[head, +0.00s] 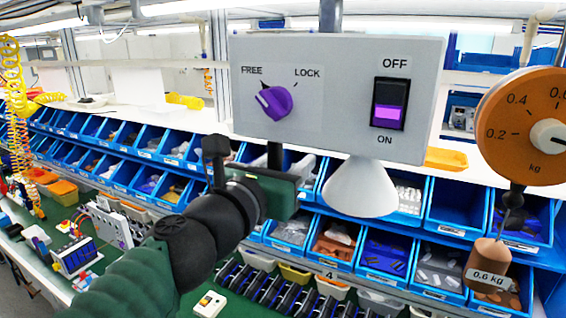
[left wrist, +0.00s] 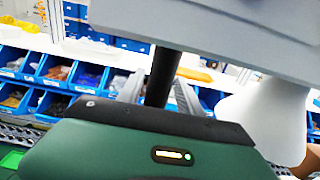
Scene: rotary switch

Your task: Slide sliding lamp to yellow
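A grey box (head: 335,60) hangs from a pole at the upper middle of the head view. Its purple knob (head: 273,102) points up and left, toward FREE rather than LOCK. A black rocker switch with a purple lower half (head: 389,104) sits between OFF and ON. A white cone-shaped lamp (head: 362,188) hangs below the box; it also shows at the right of the left wrist view (left wrist: 262,115). My right gripper is out of view.
An orange dial scale (head: 505,115) marked in kg hangs at the right, with a 0.6 kg weight (head: 490,268) under it. Blue bins (head: 385,258) with parts line the shelves behind. A yellow tray (head: 445,158) stands behind the box. The space between gripper and lamp looks clear.

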